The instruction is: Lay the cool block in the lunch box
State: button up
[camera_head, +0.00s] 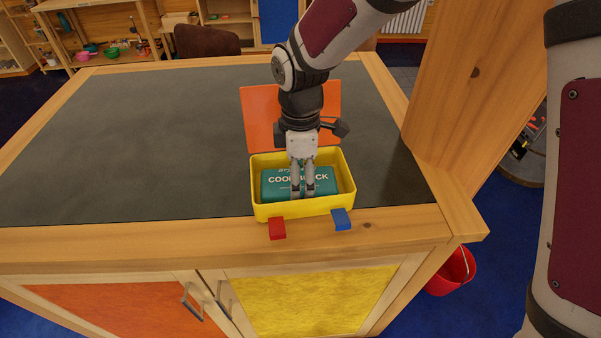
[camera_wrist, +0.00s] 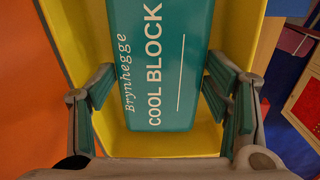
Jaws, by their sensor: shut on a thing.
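The teal cool block (camera_head: 325,184) lies inside the walls of the yellow lunch box (camera_head: 300,208), lettering up. The lunch box stands at the table's front edge with its orange lid (camera_head: 262,118) open at the back. My gripper (camera_head: 303,194) reaches down into the box and is shut on the cool block. In the wrist view the block (camera_wrist: 165,70) shows between the fingers, with the yellow box interior (camera_wrist: 236,40) around it. Whether the block's underside touches the box floor is hidden.
A red latch (camera_head: 278,229) and a blue latch (camera_head: 341,219) jut from the box front. The dark tabletop (camera_head: 150,135) is clear to the left. A wooden post (camera_head: 475,90) rises at the right. A red bucket (camera_head: 450,272) stands below on the floor.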

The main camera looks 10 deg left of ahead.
jog(key=o, duration=1.3)
jog(key=shift+f, duration=0.1)
jog(key=shift+c, duration=0.2)
notch_tip(320, 180, up, 12)
jog(key=b, duration=0.2)
jog(key=shift+r, duration=0.25)
jog(key=s+d+r+m+t, duration=0.2)
jog(key=d+r+m, duration=0.35)
jog(key=d, duration=0.45)
jog(key=s+d+m+t, duration=0.3)
jog(key=s+d+m, duration=0.9)
jog(key=d+m, duration=0.3)
jog(key=shift+d+t, duration=0.3)
jog(key=shift+d, duration=0.7)
jog(key=shift+m, duration=0.25)
